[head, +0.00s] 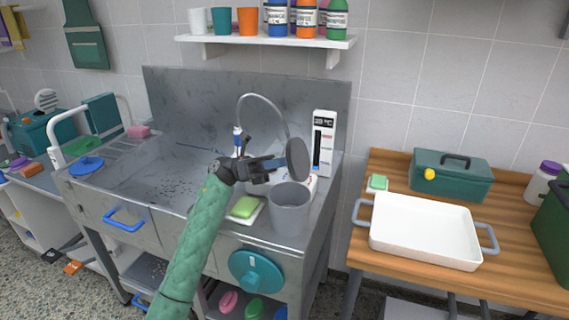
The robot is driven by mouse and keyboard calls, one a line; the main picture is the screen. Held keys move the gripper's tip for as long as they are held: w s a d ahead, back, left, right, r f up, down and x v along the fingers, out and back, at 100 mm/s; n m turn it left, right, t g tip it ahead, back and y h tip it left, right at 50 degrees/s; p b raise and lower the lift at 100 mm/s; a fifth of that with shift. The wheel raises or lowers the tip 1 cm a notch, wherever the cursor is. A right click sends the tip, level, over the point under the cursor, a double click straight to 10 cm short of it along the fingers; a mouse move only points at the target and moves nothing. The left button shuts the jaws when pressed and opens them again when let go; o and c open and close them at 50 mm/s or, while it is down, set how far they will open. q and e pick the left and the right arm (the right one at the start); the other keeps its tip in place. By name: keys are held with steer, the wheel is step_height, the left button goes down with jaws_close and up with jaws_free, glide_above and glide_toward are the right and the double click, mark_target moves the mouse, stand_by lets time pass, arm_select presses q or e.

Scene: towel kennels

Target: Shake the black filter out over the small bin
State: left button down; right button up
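The filter (298,158) is a dark round disc with a grey face. It stands on edge, face turned to the right, above the small bin. My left gripper (276,163) seems shut on the filter's left side and holds it in the air; the exact contact is small in the picture. The small bin (290,212) is a grey open-topped bucket at the right front corner of the steel tub's ledge. Its inside is mostly not visible. My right gripper is not in view.
A green sponge (244,207) on a white dish lies left of the bin. A white gauge box (323,143) stands behind the filter. Dark bits lie in the steel tub (150,165). A wooden table (375,170) with a white tray (425,232) stands right.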

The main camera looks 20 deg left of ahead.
arm_select(q)
steer(key=shift+r, duration=0.1)
step_height(320, 180, up, 3)
steer(key=shift+f, duration=0.15)
stand_by(0.4)
steer(key=shift+f, duration=0.1)
step_height(320, 180, down, 3)
steer(key=b, duration=0.3)
steer(key=shift+s+d, duration=0.1)
